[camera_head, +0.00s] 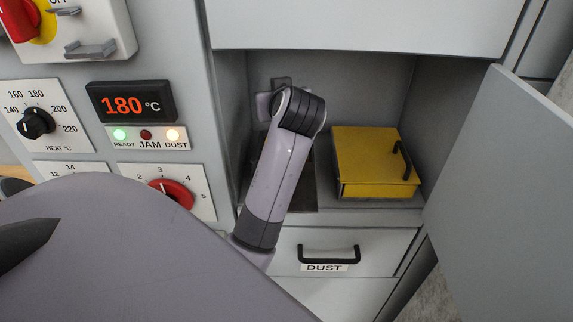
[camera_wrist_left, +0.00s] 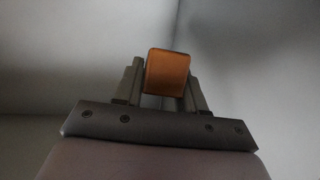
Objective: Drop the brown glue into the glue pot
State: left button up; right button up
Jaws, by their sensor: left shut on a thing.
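In the left wrist view my left gripper (camera_wrist_left: 166,88) is shut on an orange-brown block, the brown glue (camera_wrist_left: 168,70), which stands up between the two fingers. In the head view my left arm reaches into the open compartment, and its wrist hides the glue and most of the gripper. A yellow box-like piece with a black handle (camera_head: 370,160) sits on the compartment floor to the right of my arm. A dark rectangular area (camera_head: 308,190) shows just left of it, partly behind my arm. I cannot tell whether it is the glue pot's opening. My right gripper is not in view.
The compartment's open door (camera_head: 510,180) stands at the right. A drawer marked DUST (camera_head: 345,268) is below. A control panel with a 180 °C display (camera_head: 131,101) and a red knob (camera_head: 170,194) is at the left. The compartment walls are close around my arm.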

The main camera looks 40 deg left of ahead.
pick_arm(q)
notch_tip(320, 180, down, 3)
jog(key=shift+r+b, duration=0.1)
jog(key=shift+b, duration=0.9)
jog(key=o, duration=1.1)
jog(key=shift+o, duration=0.2)
jog(key=v, duration=0.7)
jog(key=shift+d+r+b, duration=0.1)
jog(key=shift+b, duration=0.2)
